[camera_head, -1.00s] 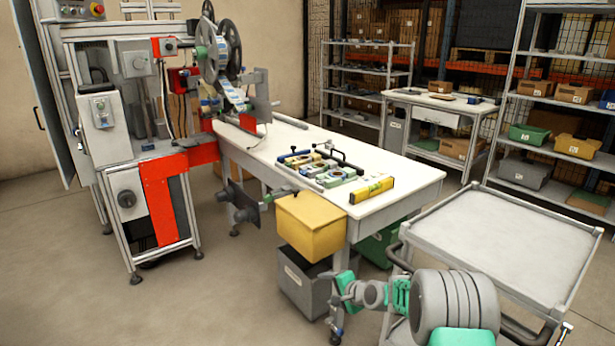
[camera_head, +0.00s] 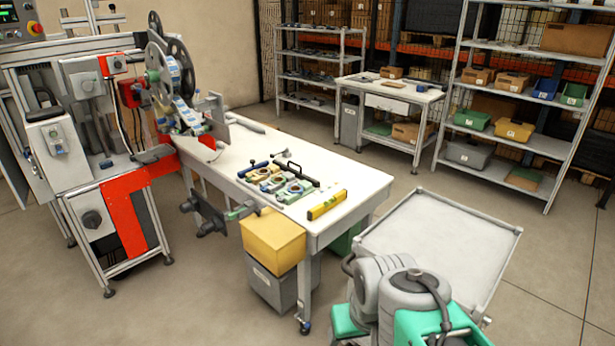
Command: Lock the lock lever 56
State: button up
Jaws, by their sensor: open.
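A fixture (camera_head: 274,186) with yellow, green and blue parts lies on the white workbench (camera_head: 345,178). A blue-handled lever (camera_head: 253,169) is at its left, a black-handled lever (camera_head: 303,176) at its right, and a small dark lever (camera_head: 283,154) at its back. I cannot read any number, so I cannot tell which is lever 56 or whether it is locked.
A machine with tape reels (camera_head: 178,66) stands at the left. A yellow level (camera_head: 327,205) lies near the bench's front edge. A yellow box (camera_head: 272,238) sits below that edge. A grey cart (camera_head: 440,235) stands beside my arm. Shelves (camera_head: 520,110) stand behind. Floor is open in front.

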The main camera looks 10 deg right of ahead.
aim_at(308, 325)
jog(key=u, duration=0.55)
jog(key=k, duration=0.65)
jog(key=u, duration=0.9)
jog(key=i, duration=0.85)
jog(key=z, duration=0.45)
jog(key=i, duration=0.7)
jog(key=z, duration=0.55)
